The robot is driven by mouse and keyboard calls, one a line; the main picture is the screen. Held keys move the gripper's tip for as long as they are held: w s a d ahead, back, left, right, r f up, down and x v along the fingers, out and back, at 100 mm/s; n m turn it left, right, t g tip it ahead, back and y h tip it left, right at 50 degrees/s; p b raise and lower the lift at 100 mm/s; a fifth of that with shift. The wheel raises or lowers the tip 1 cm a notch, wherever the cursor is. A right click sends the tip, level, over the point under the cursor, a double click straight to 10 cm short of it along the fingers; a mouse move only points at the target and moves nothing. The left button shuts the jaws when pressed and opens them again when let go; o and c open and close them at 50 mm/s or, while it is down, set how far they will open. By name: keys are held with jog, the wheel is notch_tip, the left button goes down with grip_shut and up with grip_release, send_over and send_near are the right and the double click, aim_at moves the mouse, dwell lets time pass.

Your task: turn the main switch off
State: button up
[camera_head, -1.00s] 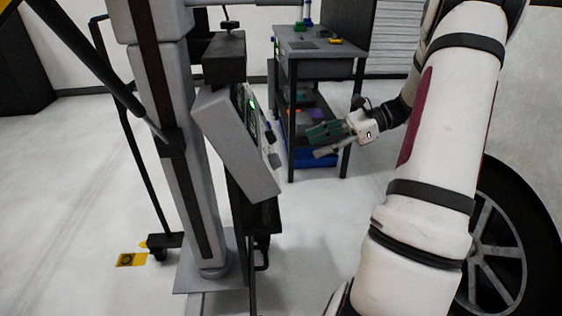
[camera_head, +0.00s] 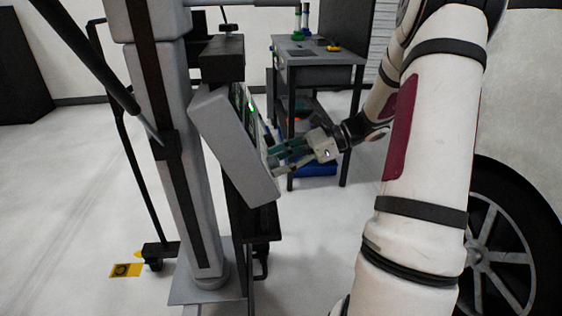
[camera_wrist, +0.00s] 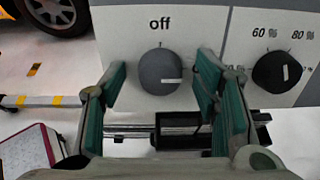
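The main switch (camera_wrist: 160,72) is a round dark grey knob on a light grey panel (camera_wrist: 120,35) in the wrist view. The word "off" is printed above it. The knob's white mark points to the right, not up at "off". My gripper (camera_wrist: 158,85) is open, with one green-padded finger on each side of the knob; I cannot tell whether either touches it. In the head view my gripper (camera_head: 280,155) is at the lower front of the control box (camera_head: 232,145), whose face is seen edge-on, so the switch is hidden there.
A second, black knob (camera_wrist: 277,71) with percent marks sits to the right on the panel, close to my right finger. The box hangs on a grey column (camera_head: 185,170). A workbench (camera_head: 315,58) stands behind, and a car wheel (camera_head: 490,235) is at the right.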

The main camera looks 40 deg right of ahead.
jog(key=c, duration=1.1)
jog(key=shift+o, duration=0.2)
jog(key=shift+n, duration=0.3)
jog(key=shift+f+n+b, duration=0.15)
jog(key=shift+n+b, duration=1.65)
jog(key=shift+n, duration=6.8)
